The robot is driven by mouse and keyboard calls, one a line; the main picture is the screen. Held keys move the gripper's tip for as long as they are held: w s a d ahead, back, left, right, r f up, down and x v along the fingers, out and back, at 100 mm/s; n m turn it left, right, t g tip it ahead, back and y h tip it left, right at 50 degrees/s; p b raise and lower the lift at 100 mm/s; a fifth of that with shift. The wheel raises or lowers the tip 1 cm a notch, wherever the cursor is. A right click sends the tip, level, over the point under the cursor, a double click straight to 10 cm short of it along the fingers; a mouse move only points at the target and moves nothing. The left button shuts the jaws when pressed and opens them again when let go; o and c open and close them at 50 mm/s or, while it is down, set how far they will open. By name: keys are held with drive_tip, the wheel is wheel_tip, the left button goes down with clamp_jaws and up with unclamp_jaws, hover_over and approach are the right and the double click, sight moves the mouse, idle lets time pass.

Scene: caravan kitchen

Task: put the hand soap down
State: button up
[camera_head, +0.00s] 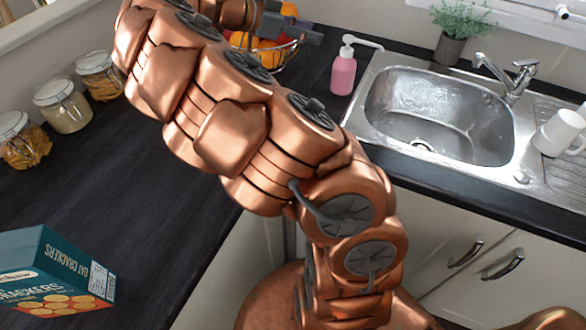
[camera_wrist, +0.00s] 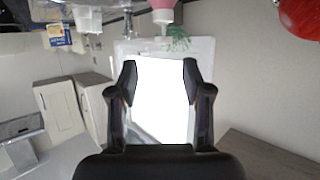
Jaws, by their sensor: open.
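The hand soap is a pink bottle (camera_head: 343,74) with a white pump. In the head view it stands upright on the dark worktop, just left of the sink and right of the fruit bowl. In the wrist view, which is upside down, the soap (camera_wrist: 163,12) shows at the top edge, partly cut off, beyond my fingers and apart from them. My gripper (camera_wrist: 160,80) is open with nothing between its fingers. In the head view my gripper (camera_head: 292,28) is at the top, over the fruit bowl, left of the soap and partly hidden by my arm.
The wire fruit bowl (camera_head: 283,57) with oranges is close beside the soap. The steel sink (camera_head: 440,105) lies to the right, with a white mug (camera_head: 560,132) on its drainer. A potted plant (camera_head: 452,42) stands behind. Glass jars (camera_head: 62,105) and a cracker box (camera_head: 55,275) are left.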

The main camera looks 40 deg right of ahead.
drive_tip(key=s+a+f+n+t+y, duration=0.1)
drive_tip(key=s+a+n+y, duration=0.25)
drive_tip(key=s, duration=0.35)
drive_tip(key=s+a+f+n+y, duration=0.2)
drive_tip(key=s+a+n, duration=0.15)
drive_tip(key=s, duration=0.35)
drive_tip(key=s+a+f+n+y, duration=0.2)
drive_tip(key=s+a+f+n, duration=0.1)
drive_tip(key=s+a+n, duration=0.1)
drive_tip(key=s+a+f+n+t+y, duration=0.1)
drive_tip(key=s+a+f+n, duration=0.3)
drive_tip(key=a, duration=0.5)
drive_tip(key=s+a+f+n+y, duration=0.4)
drive_tip(key=s+a+n, duration=0.2)
drive_tip(key=a, duration=0.1)
drive_tip(key=shift+s+f+n+t, duration=0.25)
drive_tip(key=shift+n+t, duration=0.15)
drive_tip(key=shift+d+r, duration=0.1)
drive_tip(key=shift+r, duration=0.05)
wheel_tip(320, 180, up, 4)
drive_tip(key=p, duration=0.4)
drive_tip(key=shift+f, duration=0.2)
